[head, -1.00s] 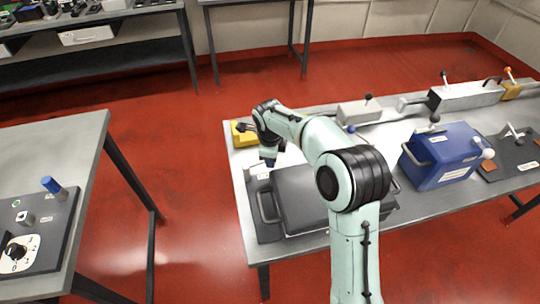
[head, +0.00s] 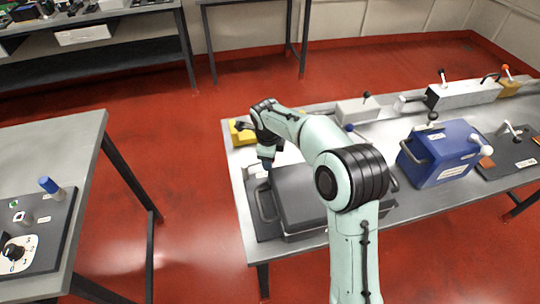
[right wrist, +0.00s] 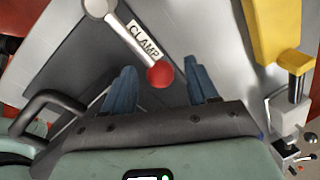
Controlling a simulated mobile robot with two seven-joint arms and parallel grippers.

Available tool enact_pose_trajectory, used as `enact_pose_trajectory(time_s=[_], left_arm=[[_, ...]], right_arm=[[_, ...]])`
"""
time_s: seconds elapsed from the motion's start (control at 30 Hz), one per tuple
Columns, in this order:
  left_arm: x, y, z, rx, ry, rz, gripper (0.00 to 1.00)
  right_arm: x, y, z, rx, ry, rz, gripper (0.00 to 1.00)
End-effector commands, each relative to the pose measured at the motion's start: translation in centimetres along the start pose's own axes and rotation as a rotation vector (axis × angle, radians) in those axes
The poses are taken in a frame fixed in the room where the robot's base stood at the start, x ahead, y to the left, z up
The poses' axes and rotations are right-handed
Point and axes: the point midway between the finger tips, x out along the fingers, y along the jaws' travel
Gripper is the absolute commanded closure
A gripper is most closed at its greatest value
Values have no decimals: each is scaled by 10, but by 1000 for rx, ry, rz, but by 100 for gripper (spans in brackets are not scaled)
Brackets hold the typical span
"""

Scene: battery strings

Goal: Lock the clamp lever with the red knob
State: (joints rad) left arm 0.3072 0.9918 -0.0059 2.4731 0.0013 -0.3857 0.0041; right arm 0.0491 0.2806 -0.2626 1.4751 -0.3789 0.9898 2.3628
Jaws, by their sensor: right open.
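In the right wrist view the clamp lever (right wrist: 128,38) is a pale metal bar running from a round pivot at the top down to a red knob (right wrist: 160,75). A label reading CLAMP lies beside the bar. My right gripper (right wrist: 161,80) is open, with one blue finger on each side of the red knob and a gap to both; I cannot tell their difference in height. In the head view my right gripper (head: 267,163) points down at the left end of the dark case (head: 310,190), and the lever is hidden there. My left gripper is not in view.
A yellow block (head: 241,135) stands behind the gripper on the grey table, and it also shows in the right wrist view (right wrist: 270,35). A dark handle (right wrist: 45,112) is close at left. A blue box (head: 440,158) stands farther right. Red floor separates a second table (head: 75,150).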

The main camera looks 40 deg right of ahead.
Motion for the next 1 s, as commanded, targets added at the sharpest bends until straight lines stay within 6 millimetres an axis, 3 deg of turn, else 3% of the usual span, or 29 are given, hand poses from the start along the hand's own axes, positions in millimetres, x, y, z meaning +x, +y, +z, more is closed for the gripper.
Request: enact_pose_trajectory(time_s=[0.17, 0.63, 0.8, 1.0], left_arm=[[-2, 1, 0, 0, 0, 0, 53], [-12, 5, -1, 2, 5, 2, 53], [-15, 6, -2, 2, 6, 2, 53], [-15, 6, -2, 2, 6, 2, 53]], right_arm=[[-16, -1, 0, 1, -3, -3, 42], [-114, -1, 1, -1, -4, -3, 42], [-131, 0, 0, 0, -1, -1, 42], [-134, 0, 0, 0, -1, -1, 42]])
